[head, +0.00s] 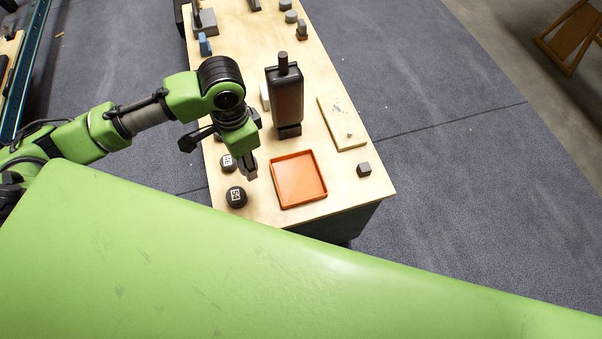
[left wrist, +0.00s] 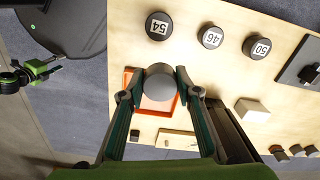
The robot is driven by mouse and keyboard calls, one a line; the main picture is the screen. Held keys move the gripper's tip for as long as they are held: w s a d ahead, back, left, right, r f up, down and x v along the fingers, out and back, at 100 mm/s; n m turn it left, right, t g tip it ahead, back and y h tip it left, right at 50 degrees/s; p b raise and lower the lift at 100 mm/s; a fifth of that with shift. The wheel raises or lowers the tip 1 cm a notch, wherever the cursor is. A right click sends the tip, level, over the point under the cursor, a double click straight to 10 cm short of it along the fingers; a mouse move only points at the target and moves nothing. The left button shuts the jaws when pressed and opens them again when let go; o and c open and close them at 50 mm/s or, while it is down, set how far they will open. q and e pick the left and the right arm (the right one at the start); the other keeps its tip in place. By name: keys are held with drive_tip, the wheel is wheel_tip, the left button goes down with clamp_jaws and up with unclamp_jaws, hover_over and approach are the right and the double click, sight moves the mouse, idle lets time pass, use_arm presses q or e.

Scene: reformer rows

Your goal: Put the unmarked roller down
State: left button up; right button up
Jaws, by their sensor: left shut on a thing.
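My left gripper (head: 249,168) is over the table, left of the orange tray (head: 300,182) in the head view. In the left wrist view my left gripper (left wrist: 157,86) is shut on a plain grey round roller (left wrist: 160,78), whose visible end has no number. The roller appears in front of the orange tray (left wrist: 150,103) there; its height above it is hard to tell. The tray looks empty in the head view. Dark rollers marked 54 (left wrist: 159,26), 46 (left wrist: 212,37) and 50 (left wrist: 257,46) stand in a row beside the tray.
A tall dark bottle-like object (head: 288,95) stands behind the tray. A pale board (head: 342,125) and a small dark cube (head: 364,169) lie to its right. Small grey objects and a blue block (head: 205,45) are at the far end. The table's near edge is close to the tray.

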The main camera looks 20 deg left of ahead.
use_arm(q)
drive_tip(key=w+a+m, duration=0.2)
drive_tip(key=a+m, duration=0.1)
drive_tip(key=m, duration=0.2)
hover_over(296, 179)
drive_tip(key=a, duration=0.1)
wheel_tip(296, 179, down, 7)
drive_tip(key=shift+s+a+f, duration=0.1)
drive_tip(key=shift+s, duration=0.05)
drive_tip(key=shift+d+f, duration=0.35)
drive_tip(key=shift+f, duration=0.1)
drive_tip(key=f, duration=0.3)
drive_tip(key=shift+d+f, duration=0.15)
drive_tip(key=shift+d, duration=0.2)
drive_tip(key=shift+f, duration=0.3)
use_arm(e)
drive_tip(key=s, duration=0.3)
drive_tip(key=shift+s+a, duration=0.1)
drive_tip(key=shift+a, duration=0.2)
drive_tip(key=shift+a, duration=0.1)
use_arm(q)
drive_tip(key=o, duration=1.2)
drive_tip(key=shift+f, duration=0.1)
use_arm(e)
drive_tip(key=shift+a, duration=0.1)
